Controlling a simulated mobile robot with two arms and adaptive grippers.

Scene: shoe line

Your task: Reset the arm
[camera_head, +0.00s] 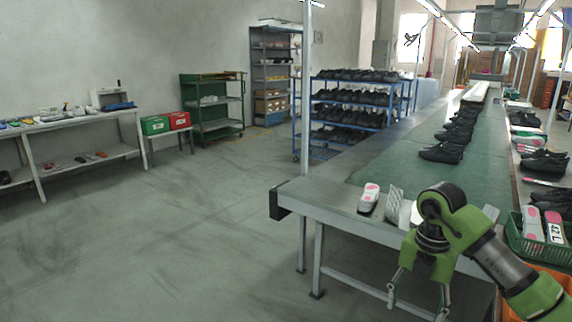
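My green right arm comes in from the right, and its gripper (416,309) points down just off the front end of the conveyor table (335,204). Its two fingers are spread apart with nothing between them, so it is open and empty. The fingertips are close to the lower picture edge. My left arm and gripper are not in view. The arm hides part of the table's front edge.
A pink-and-white insole (369,197) and a grey piece (393,204) lie on the table end beside the arm. A green basket (545,250) with insoles stands at right. Black shoes (441,154) line the belt. The floor at left is clear.

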